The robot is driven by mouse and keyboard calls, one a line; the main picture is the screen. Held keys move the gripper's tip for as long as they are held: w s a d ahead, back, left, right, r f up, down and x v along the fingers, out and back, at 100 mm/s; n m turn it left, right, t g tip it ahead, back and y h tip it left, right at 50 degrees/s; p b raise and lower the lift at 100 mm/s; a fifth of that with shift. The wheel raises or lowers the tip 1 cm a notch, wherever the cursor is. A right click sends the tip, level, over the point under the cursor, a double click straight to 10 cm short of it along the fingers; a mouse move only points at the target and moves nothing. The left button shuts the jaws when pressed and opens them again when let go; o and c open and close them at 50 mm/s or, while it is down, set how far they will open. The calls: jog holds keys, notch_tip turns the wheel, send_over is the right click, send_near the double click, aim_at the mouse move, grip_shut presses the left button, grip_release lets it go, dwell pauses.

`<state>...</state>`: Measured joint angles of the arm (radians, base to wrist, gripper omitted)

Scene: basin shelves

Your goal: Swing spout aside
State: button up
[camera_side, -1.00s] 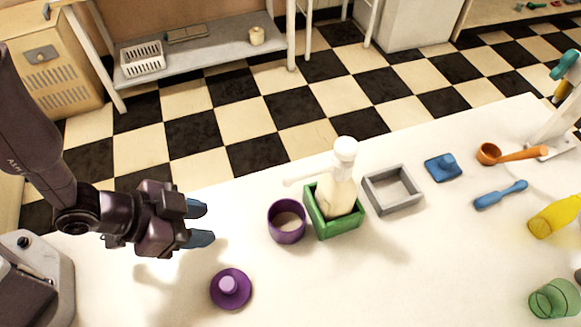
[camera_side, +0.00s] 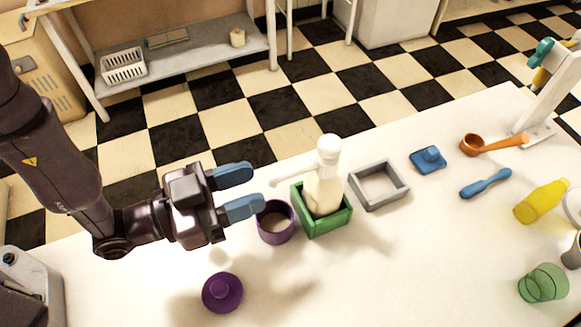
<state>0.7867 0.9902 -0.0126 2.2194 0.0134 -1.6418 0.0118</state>
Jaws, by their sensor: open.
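A cream pump bottle (camera_side: 322,187) stands upright in a green square box (camera_side: 327,222) on the white counter. Its thin white spout (camera_side: 290,180) sticks out from the neck to the left, over the back of a purple cup. My gripper (camera_side: 238,190) is to the left of the spout, with its two blue fingertips apart and pointing right. Nothing is between the fingers. The fingertips look close to the spout's tip in the picture, but I cannot tell the gap in depth.
The purple cup (camera_side: 275,236) stands left of the green box, with a purple lid (camera_side: 222,292) in front. A grey open box (camera_side: 379,198) is to the right, then a blue lidded piece (camera_side: 428,160), an orange scoop (camera_side: 472,146) and a yellow bottle (camera_side: 541,201). The front middle counter is clear.

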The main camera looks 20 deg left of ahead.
aim_at(317, 164)
jog(key=x, duration=0.6)
jog(key=shift+w+d, duration=0.25)
jog(key=shift+d, duration=0.05)
grip_shut()
